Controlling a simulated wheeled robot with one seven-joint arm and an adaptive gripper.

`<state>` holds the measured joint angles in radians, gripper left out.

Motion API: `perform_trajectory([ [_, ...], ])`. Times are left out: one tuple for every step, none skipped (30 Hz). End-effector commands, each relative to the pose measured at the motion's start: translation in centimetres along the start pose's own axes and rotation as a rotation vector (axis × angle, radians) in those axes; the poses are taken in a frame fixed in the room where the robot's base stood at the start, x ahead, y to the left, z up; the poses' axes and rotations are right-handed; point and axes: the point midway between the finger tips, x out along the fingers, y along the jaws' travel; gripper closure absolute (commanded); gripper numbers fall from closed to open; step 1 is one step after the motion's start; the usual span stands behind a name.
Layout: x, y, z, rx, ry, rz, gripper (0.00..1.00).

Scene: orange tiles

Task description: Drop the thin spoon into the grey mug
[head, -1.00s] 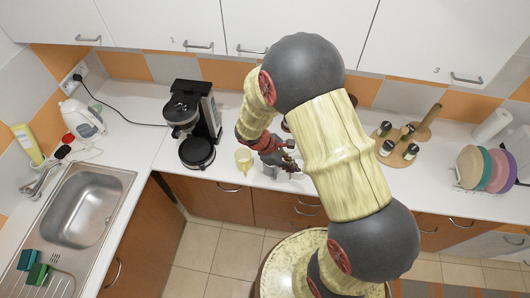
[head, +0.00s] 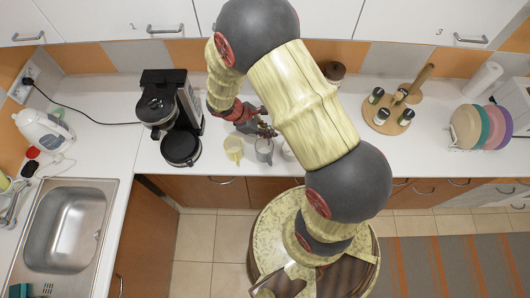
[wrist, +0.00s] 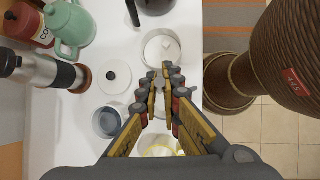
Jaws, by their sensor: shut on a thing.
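The grey mug (head: 264,148) stands on the white counter near its front edge, just right of a yellow mug (head: 233,148). My gripper (head: 264,130) is over the counter just above the grey mug in the head view. In the wrist view my gripper (wrist: 159,82) has its fingers closed together at the tips, shut on the thin spoon. The spoon is very small there and mostly hidden by the fingers, and I cannot make out its lower end. The fingers cover much of what stands below them in the wrist view.
A coffee maker (head: 178,110) stands left of the mugs. The wrist view shows a blue-grey cup (wrist: 107,122), a white lid (wrist: 115,77), a teal kettle (wrist: 68,28) and a steel flask (wrist: 40,70).

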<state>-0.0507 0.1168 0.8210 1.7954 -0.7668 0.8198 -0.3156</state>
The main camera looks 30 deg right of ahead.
Motion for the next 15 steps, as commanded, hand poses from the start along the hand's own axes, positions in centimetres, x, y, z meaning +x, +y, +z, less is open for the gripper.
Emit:
perform_trajectory([
  [0.7, -0.09, -0.46, 0.0, 0.0, 0.0, 1.0],
  [0.88, -0.11, -0.58, 0.0, 0.0, 0.0, 1.0],
  [1.07, -0.14, -0.7, 0.0, 0.0, 0.0, 1.0],
  [1.17, -0.15, -0.76, 0.0, 0.0, 0.0, 1.0],
  [1.24, -0.16, -0.81, 0.0, 0.0, 0.0, 1.0],
  [1.28, -0.16, -0.83, 0.0, 0.0, 0.0, 1.0],
  [1.29, -0.16, -0.84, 0.0, 0.0, 0.0, 1.0],
  [1.28, -0.16, -0.83, 0.0, 0.0, 0.0, 1.0],
  [1.26, -0.16, -0.82, 0.0, 0.0, 0.0, 1.0],
  [1.24, -0.15, -0.8, 0.0, 0.0, 0.0, 1.0],
  [1.22, -0.15, -0.79, 0.0, 0.0, 0.001, 1.0],
  [1.21, -0.15, -0.79, 0.0, 0.0, 0.001, 1.0],
  [1.21, -0.15, -0.78, 0.0, 0.0, 0.001, 1.0],
  [1.21, -0.15, -0.78, 0.0, 0.0, 0.001, 0.93],
  [1.21, -0.15, -0.78, 0.0, 0.0, 0.0, 0.9],
])
